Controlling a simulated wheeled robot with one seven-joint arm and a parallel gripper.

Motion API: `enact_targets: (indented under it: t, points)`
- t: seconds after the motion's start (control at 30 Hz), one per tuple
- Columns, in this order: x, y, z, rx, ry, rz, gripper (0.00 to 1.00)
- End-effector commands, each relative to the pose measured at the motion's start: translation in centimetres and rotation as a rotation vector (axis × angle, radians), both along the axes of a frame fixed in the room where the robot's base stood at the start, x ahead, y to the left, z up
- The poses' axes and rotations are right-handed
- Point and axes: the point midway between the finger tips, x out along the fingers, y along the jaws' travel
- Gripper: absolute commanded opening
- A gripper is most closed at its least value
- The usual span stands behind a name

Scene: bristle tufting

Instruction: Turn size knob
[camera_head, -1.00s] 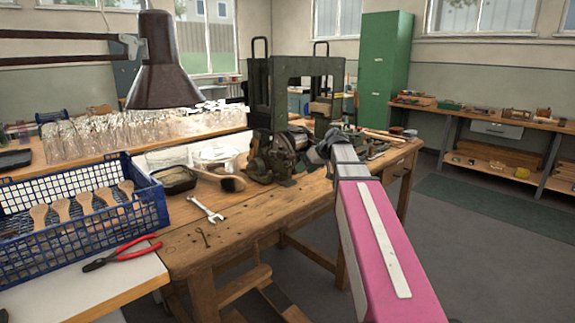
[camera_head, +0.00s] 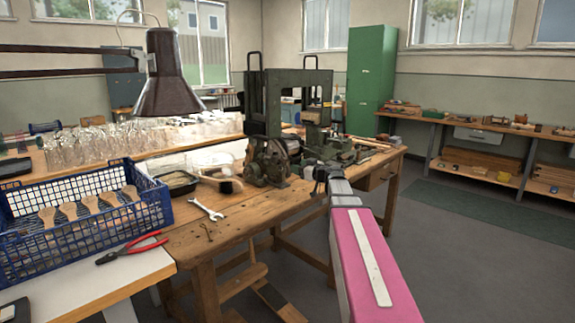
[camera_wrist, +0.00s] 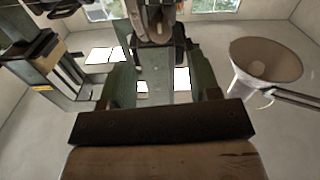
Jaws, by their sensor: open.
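The dark green tufting machine (camera_head: 273,110) stands upright on the wooden workbench, with a round wheel-like part (camera_head: 268,160) low on its front. I cannot make out the size knob for certain; it is too small or hidden. My gripper (camera_head: 316,178) is at the end of my pink and grey arm, in front of the machine's lower right side. It is open, and nothing shows held in it. Whether it touches the machine cannot be told. The wrist view looks upside down and shows green uprights (camera_wrist: 203,78) and a dark crossbar (camera_wrist: 160,122) close up.
A blue crate (camera_head: 150,203) with wooden brush handles stands at the left, with red pliers (camera_head: 132,249) beside it. A lamp (camera_head: 167,80) hangs at upper left.

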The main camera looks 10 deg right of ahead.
Motion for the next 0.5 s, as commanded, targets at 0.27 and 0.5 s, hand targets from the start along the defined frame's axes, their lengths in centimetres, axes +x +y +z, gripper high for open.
enact_targets:
  t: [0.27, 0.5]
  points:
    - [4.1, 2.9, 0.0, -0.001, 0.001, 0.002, 0.57]
    - [5.6, 4.0, 0.0, -0.001, 0.001, 0.001, 0.57]
